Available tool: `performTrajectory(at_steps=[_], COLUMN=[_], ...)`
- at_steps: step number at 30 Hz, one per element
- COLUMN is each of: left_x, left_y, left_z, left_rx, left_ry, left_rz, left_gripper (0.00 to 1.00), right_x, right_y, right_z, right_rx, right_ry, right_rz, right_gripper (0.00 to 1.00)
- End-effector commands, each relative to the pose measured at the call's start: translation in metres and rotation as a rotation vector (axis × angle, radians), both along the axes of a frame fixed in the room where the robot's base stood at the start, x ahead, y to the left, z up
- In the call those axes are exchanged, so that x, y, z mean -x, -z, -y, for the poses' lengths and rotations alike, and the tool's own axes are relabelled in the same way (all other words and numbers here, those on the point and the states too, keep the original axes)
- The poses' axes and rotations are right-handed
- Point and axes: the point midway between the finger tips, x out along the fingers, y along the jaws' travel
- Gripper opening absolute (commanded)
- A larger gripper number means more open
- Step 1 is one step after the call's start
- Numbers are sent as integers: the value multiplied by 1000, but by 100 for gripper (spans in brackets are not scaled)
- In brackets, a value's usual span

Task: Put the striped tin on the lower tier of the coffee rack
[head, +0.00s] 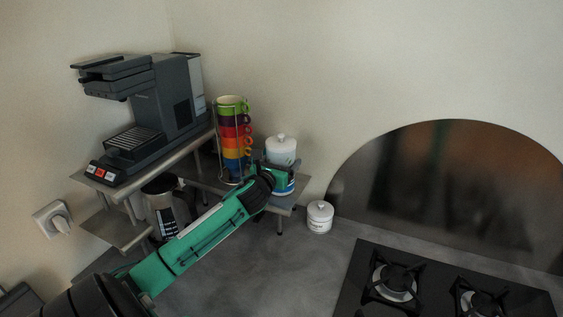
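The coffee rack has an upper tier (166,160) and lower shelf parts, with the right-hand lower shelf (288,201) reaching toward the wall corner. A tin with blue and white bands (283,191) shows at that shelf's right end, mostly hidden by my gripper. My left gripper (280,176) is at this tin, with green finger parts against or just in front of it. Whether the fingers are closed on it, and whether it touches the shelf, I cannot tell. My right gripper is not in view.
A white lidded jar (281,150) is just behind my gripper. A stack of colored mugs (233,135) stands left of it. A coffee machine (150,105) is on the upper tier, a glass press (163,208) below. A small white pot (319,216) and a hob (440,285) are right.

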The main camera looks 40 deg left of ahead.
Motion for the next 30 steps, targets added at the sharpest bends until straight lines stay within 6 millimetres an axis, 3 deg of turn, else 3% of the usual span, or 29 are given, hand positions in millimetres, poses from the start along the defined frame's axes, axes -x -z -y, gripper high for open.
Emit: performTrajectory(at_steps=[11, 12, 15, 24, 30], left_x=[0, 0, 0, 1, 21], left_y=[4, 4, 4, 1, 4], left_z=[0, 0, 0, 0, 7], left_rx=[0, 1, 1, -1, -2], left_ry=[0, 0, 0, 0, 1], left_rz=[1, 0, 0, 0, -3], left_gripper=[51, 86, 100, 100, 100], right_x=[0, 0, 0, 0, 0], right_y=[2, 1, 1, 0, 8], right_z=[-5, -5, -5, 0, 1], right_rx=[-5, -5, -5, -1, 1], right_ry=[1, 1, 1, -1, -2], right_rz=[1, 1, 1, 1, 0], right_gripper=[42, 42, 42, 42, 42])
